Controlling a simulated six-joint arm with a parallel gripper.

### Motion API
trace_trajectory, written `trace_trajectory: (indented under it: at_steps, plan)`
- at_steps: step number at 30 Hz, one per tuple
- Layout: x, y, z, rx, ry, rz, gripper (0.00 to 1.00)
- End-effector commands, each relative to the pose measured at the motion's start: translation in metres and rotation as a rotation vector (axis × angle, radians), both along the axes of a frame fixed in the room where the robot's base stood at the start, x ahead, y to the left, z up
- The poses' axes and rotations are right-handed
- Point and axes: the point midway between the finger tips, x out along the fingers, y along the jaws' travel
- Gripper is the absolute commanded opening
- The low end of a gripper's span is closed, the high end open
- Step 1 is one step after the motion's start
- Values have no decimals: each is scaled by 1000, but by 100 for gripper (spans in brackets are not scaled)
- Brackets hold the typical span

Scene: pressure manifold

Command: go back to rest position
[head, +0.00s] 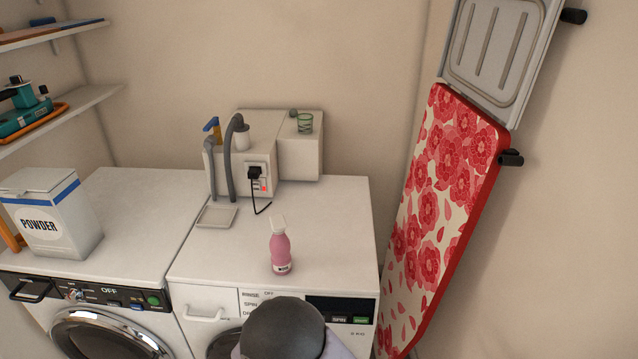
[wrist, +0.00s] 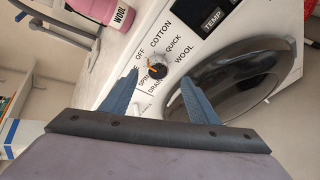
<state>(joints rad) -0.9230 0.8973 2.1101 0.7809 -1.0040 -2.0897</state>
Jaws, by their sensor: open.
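My gripper (wrist: 162,76) is open, with its two blue-grey fingers pointing at the front panel of the right-hand machine in the wrist view. The programme dial (wrist: 157,61), dark with an orange pointer, shows between and just beyond the fingertips. The pointer is on the dial's left side, near the SPIN label; the exact setting is hard to read. Nothing is held between the fingers, and a gap to the dial cannot be measured. In the head view my dark rounded arm part covers the dial and the fingers are hidden.
A pink bottle (head: 281,252) stands on the right-hand machine (head: 330,212), near its front. A small tray (head: 216,216) and a white box with hoses (head: 240,165) are behind it. A powder box (head: 50,215) stands left. An ironing board (head: 445,185) leans at right.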

Motion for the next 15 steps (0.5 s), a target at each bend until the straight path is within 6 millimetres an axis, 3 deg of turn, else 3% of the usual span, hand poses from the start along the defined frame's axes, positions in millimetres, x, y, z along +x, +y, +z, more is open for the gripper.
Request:
trace_trajectory:
  at_steps: [8, 11, 15]
  plan:
    - [12, -51, 26, 414, 344, -267, 55]
    - [4, -81, 38, 574, 498, -427, 55]
    - [-22, -131, 56, 759, 684, -695, 55]
